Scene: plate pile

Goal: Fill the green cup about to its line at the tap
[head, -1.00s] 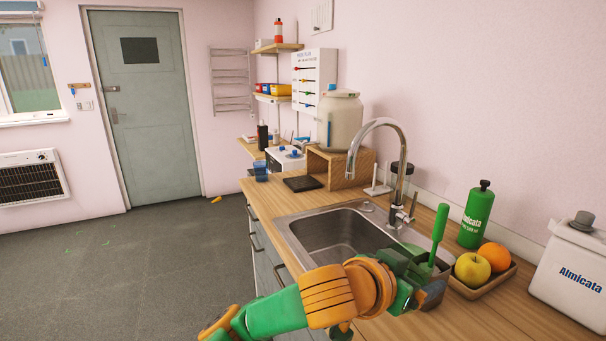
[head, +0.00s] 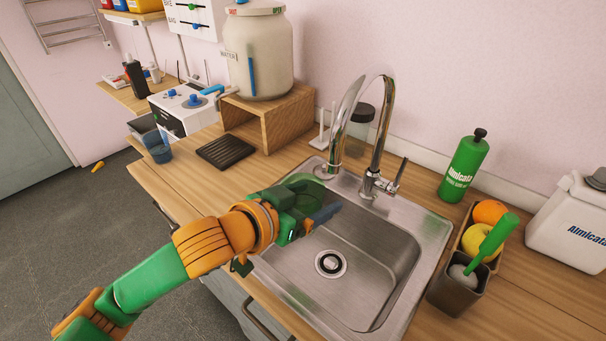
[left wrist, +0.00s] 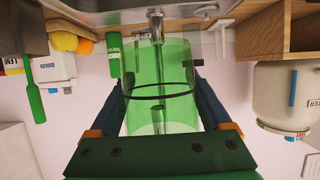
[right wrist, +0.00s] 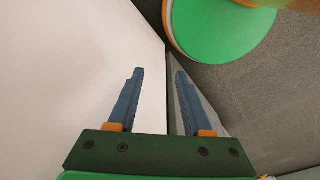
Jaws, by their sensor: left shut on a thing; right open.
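The green cup (left wrist: 160,110) is see-through, with a dark line (left wrist: 160,91) around it. My left gripper (left wrist: 163,100) is shut on it, one finger on each side. In the head view my left gripper (head: 318,211) is over the sink's left part and partly hides the cup (head: 303,183). The chrome tap (head: 378,140) arches over the sink, its spout end close to the cup. I cannot tell whether the spout is right above the cup, nor whether the cup holds water. My right gripper (right wrist: 160,88) is open and empty.
The steel sink (head: 385,255) is otherwise empty. To its right are a green bottle (head: 465,165), a fruit tray and a dark pot (head: 458,292) with a green-handled brush. To its left are a black ribbed mat (head: 226,152), a blue cup (head: 157,148) and a water jar (head: 258,55) on a wooden stand.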

